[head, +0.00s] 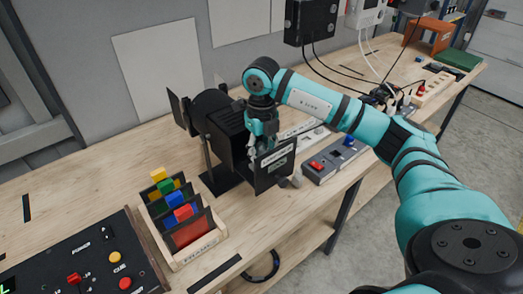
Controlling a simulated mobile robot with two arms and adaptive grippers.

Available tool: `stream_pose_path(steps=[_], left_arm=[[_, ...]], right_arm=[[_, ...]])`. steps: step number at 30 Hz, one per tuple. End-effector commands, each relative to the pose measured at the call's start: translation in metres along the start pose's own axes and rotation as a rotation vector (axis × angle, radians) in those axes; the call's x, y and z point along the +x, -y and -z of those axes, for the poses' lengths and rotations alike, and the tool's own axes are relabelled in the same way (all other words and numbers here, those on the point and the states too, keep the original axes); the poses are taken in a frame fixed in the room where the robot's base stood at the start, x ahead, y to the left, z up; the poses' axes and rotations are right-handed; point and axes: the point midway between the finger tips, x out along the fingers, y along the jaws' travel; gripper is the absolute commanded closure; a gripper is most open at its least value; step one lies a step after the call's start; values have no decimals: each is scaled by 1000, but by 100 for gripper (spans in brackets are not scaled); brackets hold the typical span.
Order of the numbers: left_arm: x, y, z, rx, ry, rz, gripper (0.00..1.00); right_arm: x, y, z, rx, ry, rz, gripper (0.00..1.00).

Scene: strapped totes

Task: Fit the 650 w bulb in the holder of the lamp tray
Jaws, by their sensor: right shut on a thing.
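The black stage lamp (222,122) stands on its stand on the wooden bench, with a side flap open at its left. A black panel with a pale label (272,172) stands open at its front right. My right gripper (262,142) points down between the lamp body and this panel. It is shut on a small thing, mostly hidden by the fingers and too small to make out. The 650 w bulb, the lamp tray and its holder cannot be told apart here. My left gripper is out of view.
A wooden rack of coloured filter cards (175,252) and a black control panel (75,265) stand at left. A grey box with red and blue switches (335,160) lies right of the lamp. Small grey pieces (296,181) lie near the bench's front edge.

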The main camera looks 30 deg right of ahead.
Motion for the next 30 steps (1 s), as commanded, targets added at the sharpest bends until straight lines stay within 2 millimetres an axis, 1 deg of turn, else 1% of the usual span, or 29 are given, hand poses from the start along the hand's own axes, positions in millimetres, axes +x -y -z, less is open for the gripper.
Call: stream_pose_path(steps=[12,22,23,28,29,30], left_arm=[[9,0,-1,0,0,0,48],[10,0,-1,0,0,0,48],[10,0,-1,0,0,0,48],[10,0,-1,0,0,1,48],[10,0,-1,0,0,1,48],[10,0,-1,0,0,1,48]], right_arm=[[12,0,0,0,0,0,100],[12,0,0,0,0,0,100],[12,0,0,0,0,0,67],[12,0,0,0,0,0,45],[12,0,0,0,0,0,43],[12,0,0,0,0,0,43]])
